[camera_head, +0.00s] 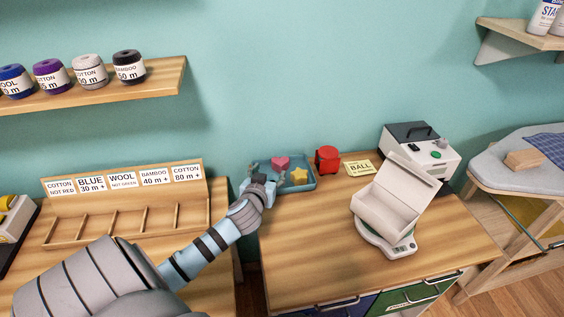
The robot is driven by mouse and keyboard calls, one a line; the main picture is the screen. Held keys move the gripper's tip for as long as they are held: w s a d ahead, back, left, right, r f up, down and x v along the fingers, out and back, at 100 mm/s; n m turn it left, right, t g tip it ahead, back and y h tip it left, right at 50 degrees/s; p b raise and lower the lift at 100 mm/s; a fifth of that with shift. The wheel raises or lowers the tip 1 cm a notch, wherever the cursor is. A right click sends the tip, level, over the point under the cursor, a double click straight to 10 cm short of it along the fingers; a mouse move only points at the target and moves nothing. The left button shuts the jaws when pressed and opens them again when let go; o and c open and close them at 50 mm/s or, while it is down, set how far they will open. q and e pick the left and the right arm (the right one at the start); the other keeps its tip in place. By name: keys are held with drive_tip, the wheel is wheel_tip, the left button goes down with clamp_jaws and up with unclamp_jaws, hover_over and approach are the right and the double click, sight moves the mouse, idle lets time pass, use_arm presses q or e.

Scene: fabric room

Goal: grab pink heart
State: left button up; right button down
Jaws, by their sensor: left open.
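The pink heart (280,163) lies in a small blue tray (309,184) at the back left of the wooden counter, beside a yellow star (299,175). My left arm comes in from the lower left, and its gripper (266,181) is open at the left side of the tray. The gripper is just in front of and left of the heart, with no visible contact. The gripper and wrist hide the tray's left part. My right gripper is not in view.
A red object (327,159) and a "BALL" card (360,167) are right of the tray. An open white box (396,197) sits on a scale (403,246). A grey-white machine (430,151) stands behind. A labelled wooden divider rack (125,215) is left. The counter's front is clear.

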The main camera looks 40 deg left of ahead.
sight(279, 163)
use_arm(q)
drive_tip(key=x, duration=0.3)
drive_tip(key=b+x, duration=0.1)
drive_tip(key=x, duration=0.2)
drive_tip(key=d+b+x, duration=0.1)
drive_tip(key=x, duration=0.2)
drive_tip(key=shift+w+a+f, duration=0.1)
drive_tip(key=shift+w+f, duration=0.05)
drive_tip(key=shift+f, duration=0.15)
drive_tip(key=shift+w+a+f, duration=0.1)
drive_tip(key=shift+w+a, duration=0.1)
drive_tip(key=shift+w, duration=0.15)
drive_tip(key=c, duration=0.7)
